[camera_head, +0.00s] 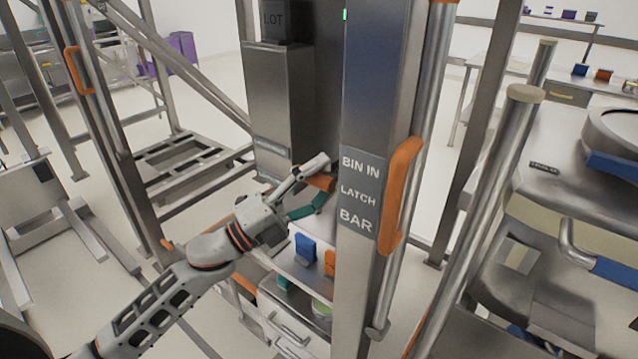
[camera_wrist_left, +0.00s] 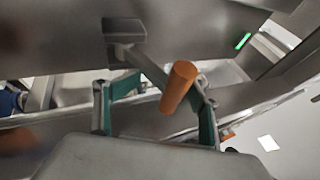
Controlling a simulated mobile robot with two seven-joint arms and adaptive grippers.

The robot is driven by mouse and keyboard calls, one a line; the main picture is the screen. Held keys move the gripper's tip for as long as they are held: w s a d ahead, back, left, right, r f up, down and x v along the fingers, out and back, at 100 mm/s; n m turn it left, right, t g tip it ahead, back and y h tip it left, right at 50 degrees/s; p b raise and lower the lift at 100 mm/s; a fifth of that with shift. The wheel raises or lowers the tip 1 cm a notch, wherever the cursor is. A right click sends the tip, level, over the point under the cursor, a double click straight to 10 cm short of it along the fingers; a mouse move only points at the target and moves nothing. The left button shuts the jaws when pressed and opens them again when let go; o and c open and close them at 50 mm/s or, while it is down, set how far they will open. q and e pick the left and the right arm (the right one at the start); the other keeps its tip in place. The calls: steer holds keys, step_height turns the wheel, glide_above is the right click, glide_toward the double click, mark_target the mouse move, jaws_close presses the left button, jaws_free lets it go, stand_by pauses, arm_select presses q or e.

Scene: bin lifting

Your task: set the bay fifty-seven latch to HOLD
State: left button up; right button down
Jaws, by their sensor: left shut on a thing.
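In the head view my left gripper (camera_head: 316,192) reaches in from the left, behind the front steel post. Its teal fingers close around a short orange handle (camera_head: 321,183). In the left wrist view the orange handle (camera_wrist_left: 178,87) stands between the teal fingers of my left gripper (camera_wrist_left: 168,88), on a grey lever (camera_wrist_left: 145,62) that comes from a steel block. A label reading BIN IN LATCH BAR (camera_head: 360,193) is on the post. No bay number or HOLD mark can be read. My right gripper is not in view.
A long orange grip (camera_head: 401,195) runs along the post's right side, close to the label. A steel box (camera_head: 278,100) stands above the handle. Below is a shelf with a blue bin (camera_head: 305,248). Steel posts and a machine fill the right side.

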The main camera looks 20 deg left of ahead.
arm_select(q)
steer(key=shift+s+a+r, duration=0.15)
steer(key=shift+a+r, duration=0.25)
steer(key=shift+r, duration=0.4)
steer(key=shift+c, duration=0.3)
steer(key=v, duration=0.8)
steer(key=f+v, duration=0.1)
steer(key=v, duration=0.3)
steer(key=shift+d+f, duration=0.15)
steer(key=shift+f, duration=0.05)
steer(key=shift+c, duration=0.8)
